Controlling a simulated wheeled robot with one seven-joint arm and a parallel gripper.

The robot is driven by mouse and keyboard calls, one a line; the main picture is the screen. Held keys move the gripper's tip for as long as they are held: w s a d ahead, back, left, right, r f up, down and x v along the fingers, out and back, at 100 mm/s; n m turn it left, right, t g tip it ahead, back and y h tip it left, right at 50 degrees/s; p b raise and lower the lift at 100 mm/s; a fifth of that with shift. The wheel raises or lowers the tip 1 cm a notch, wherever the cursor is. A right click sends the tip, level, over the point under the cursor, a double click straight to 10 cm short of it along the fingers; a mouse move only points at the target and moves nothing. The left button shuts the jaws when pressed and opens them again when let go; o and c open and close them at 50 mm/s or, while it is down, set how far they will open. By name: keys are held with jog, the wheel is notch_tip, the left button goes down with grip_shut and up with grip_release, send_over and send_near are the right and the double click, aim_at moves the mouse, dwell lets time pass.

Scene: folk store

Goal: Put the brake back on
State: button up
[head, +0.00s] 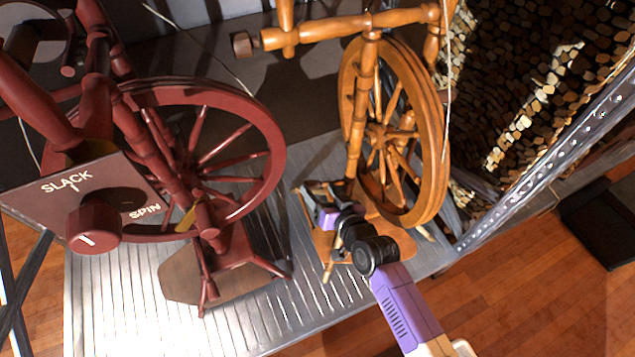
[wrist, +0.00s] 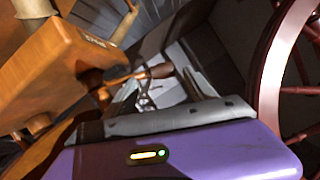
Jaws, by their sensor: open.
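A dark red spinning wheel (head: 268,150) stands at left in the head view. Its panel (head: 40,205) is lettered SLACK and SPIN and bears a round red knob (head: 95,228) with a white mark. My gripper (head: 312,196) is low, left of the orange wheel, and open. In the wrist view, a brown knob on an orange rod (wrist: 160,71) appears beyond my gripper (wrist: 163,92); contact cannot be told. I cannot tell which part is the brake.
Both wheels stand on a ribbed metal platform (head: 110,300). Stacked logs (head: 510,80) and a metal rail (head: 545,165) are at right. Wooden floor (head: 530,290) lies beyond the platform's edge. In the wrist view, an orange wooden block (wrist: 50,65) is close at left and the red wheel (wrist: 268,75) at right.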

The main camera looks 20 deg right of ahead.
aim_at(315, 186)
jog(key=shift+b+x, duration=0.5)
jog(key=shift+x, duration=1.85)
grip_shut()
